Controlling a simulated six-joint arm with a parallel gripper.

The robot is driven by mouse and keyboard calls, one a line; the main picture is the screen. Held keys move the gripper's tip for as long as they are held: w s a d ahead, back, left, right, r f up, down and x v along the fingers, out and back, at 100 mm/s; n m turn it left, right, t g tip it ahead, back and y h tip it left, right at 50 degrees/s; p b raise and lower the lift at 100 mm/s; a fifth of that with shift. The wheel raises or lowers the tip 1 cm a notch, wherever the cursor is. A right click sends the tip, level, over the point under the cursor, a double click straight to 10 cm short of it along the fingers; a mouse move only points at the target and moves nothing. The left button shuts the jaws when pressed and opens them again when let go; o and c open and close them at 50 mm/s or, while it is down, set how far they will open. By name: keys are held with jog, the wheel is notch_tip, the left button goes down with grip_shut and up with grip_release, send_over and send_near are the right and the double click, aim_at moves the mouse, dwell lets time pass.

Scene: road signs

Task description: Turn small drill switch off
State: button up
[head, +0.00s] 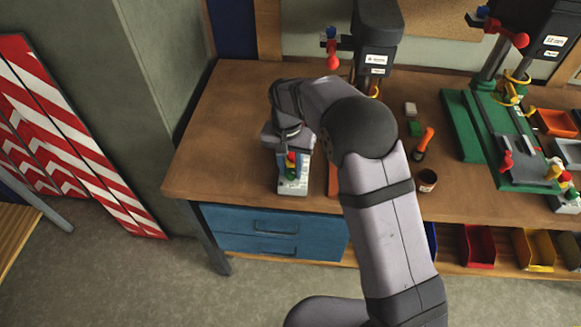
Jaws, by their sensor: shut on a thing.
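The small drill (377,35) stands at the back of the workbench, its lower part hidden behind my arm. A pale switch box (293,186) with red, green and yellow parts sits near the bench's front left edge. My gripper (290,152) points down at the top of this box and is shut on its switch. The fingertips and the switch are mostly covered by my wrist, so the switch's position cannot be seen.
A larger green drill stand (465,125) is at right. Blue drawers (275,222) are below. The bench's left end (225,110) is clear.

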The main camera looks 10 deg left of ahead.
aim_at(290, 171)
jog(key=shift+w+r, duration=0.1)
jog(key=o, duration=1.1)
jog(key=shift+c, duration=0.2)
jog(key=shift+a+r+b, duration=0.2)
jog(key=shift+r+b, duration=1)
jog(key=shift+r, duration=2.45)
jog(key=shift+d, duration=0.1)
